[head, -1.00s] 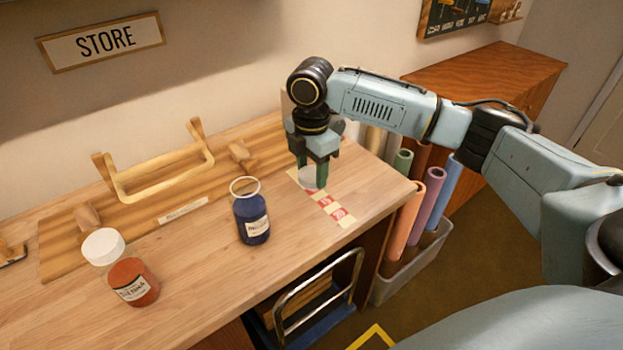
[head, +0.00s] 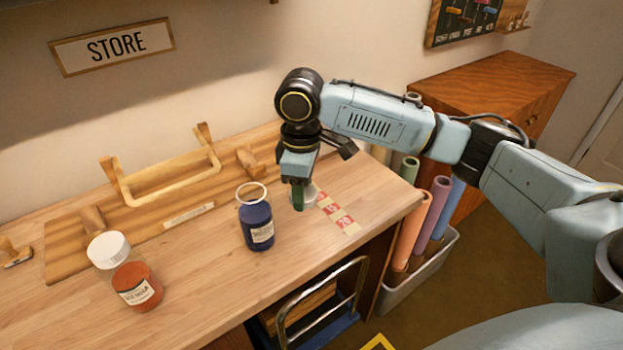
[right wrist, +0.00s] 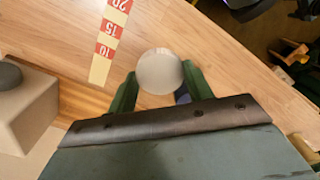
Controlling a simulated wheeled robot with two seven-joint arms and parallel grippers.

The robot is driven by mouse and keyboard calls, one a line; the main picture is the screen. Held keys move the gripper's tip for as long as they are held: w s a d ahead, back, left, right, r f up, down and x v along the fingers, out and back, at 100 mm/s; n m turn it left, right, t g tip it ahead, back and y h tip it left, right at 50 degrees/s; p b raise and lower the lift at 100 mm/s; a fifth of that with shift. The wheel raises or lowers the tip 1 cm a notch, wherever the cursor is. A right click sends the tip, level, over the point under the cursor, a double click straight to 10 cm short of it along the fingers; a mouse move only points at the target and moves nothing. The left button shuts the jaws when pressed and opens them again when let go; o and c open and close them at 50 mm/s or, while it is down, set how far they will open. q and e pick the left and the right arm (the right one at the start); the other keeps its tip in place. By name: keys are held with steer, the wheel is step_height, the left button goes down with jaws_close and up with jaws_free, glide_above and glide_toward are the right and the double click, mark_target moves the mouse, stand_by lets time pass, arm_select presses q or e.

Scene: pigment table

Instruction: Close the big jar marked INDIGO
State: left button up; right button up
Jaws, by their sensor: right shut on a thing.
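The big jar marked INDIGO (head: 257,228) is a dark blue jar with a pale label, upright on the table, its mouth open at the top. My right gripper (head: 299,196) is just to the right of the jar, pointing down. It is shut on a round white lid (right wrist: 160,71), which shows between its green fingers in the right wrist view. In the head view the fingers partly hide the lid (head: 311,194). A bit of dark blue shows behind the right finger in the wrist view. My left gripper is not in view.
A clear jar of orange-red pigment (head: 138,288) with a white cap (head: 109,249) stands at the left. A red-and-cream marked strip (head: 340,215) lies right of my gripper. A wooden rack (head: 165,180) stands at the back. Rolls (head: 410,230) fill a bin beyond the table's right edge.

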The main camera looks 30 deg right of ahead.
mark_target(256, 216)
steer(key=s+a+m, duration=0.1)
steer(key=m, duration=0.2)
steer(key=s+a+m, duration=0.1)
steer(key=m, duration=0.2)
steer(key=s+a+r+m, duration=0.1)
steer(key=a+m, duration=0.1)
steer(key=m, duration=0.1)
